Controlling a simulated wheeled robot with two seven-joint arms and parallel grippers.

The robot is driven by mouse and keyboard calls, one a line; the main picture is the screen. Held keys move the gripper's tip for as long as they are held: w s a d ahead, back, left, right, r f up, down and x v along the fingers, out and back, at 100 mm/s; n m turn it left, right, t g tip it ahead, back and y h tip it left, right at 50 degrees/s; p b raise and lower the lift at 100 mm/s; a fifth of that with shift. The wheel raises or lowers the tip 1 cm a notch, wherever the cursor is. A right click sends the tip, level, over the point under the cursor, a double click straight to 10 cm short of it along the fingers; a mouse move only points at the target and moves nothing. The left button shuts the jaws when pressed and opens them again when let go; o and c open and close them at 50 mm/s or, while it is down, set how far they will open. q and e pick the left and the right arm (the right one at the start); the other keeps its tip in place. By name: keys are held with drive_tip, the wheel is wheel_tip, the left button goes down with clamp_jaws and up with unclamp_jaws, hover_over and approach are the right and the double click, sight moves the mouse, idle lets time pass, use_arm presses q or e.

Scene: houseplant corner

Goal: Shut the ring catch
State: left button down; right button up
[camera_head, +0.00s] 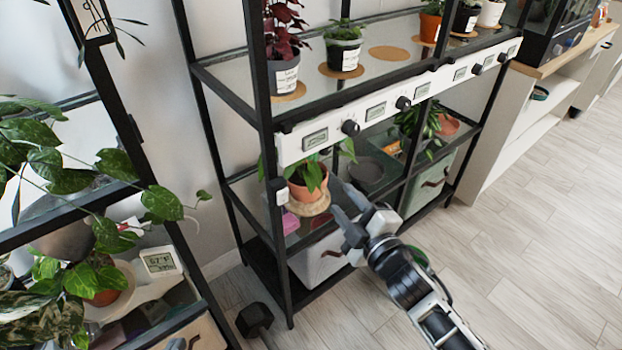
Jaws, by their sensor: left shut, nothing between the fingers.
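I cannot clearly make out a ring catch. A small dark fitting (135,128) sits on the upright of the black-framed cabinet at the left, too small to read as open or shut. My right gripper (343,208) comes in from the lower right, in front of the middle plant rack. Its two grey fingers are apart, with nothing seen between them. They point toward a terracotta pot (308,190) on the rack's lower shelf. I see no left gripper.
The black-framed rack has a white control strip (375,110) with knobs and displays. A dark hexagonal weight (254,319) lies on the floor between rack and cabinet. Leaves (70,180) overhang the left cabinet. The wooden floor (540,240) at the right is clear.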

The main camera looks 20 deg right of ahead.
sight(312, 158)
drive_tip(key=shift+n, duration=0.3)
drive_tip(key=w, duration=0.5)
drive_tip(key=w+a+b, duration=0.1)
drive_tip(key=w, duration=0.5)
drive_tip(key=w+a, duration=0.1)
drive_tip(key=w, duration=0.4)
drive_tip(key=shift+w+a+r+b, duration=0.1)
drive_tip(key=shift+w+a+b, duration=0.1)
drive_tip(key=shift+b, duration=0.1)
clamp_jaws()
